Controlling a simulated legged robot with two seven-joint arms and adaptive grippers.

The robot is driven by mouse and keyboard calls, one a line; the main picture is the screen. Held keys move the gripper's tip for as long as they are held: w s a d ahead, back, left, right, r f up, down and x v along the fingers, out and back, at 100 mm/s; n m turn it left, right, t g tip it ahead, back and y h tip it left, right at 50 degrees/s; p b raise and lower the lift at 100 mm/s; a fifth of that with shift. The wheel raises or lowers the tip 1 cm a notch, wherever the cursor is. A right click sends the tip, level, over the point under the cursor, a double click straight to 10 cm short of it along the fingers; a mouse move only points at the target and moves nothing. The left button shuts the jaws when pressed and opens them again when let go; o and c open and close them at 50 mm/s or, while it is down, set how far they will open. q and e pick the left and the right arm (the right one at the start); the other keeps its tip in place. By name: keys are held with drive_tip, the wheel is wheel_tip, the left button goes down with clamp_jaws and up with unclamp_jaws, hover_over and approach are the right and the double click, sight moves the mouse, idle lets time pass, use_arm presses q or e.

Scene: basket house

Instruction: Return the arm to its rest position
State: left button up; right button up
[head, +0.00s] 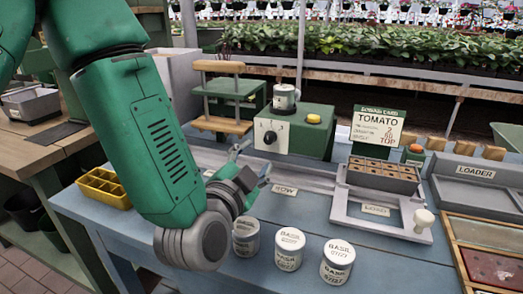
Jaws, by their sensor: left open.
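My left arm (135,130), green with grey joints, reaches in from the upper left over the blue bench (210,275). My left gripper (252,172) is open with nothing visible between its fingers. It is above the bench, behind the leftmost of three white tins labelled BASIL (246,238), and left of the seed tray in its holder. The arm's grey wrist covers part of the bench front. My right gripper is not in view.
Two more BASIL tins (289,250) (337,263) stand along the front. A brown cell tray (383,176) sits in a grey frame with a white knob. A green machine (295,133), a TOMATO sign (377,128), a yellow tray (103,187) and a LOADER box (478,185) stand around.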

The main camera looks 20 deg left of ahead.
use_arm(q)
drive_tip(key=shift+s, duration=0.35)
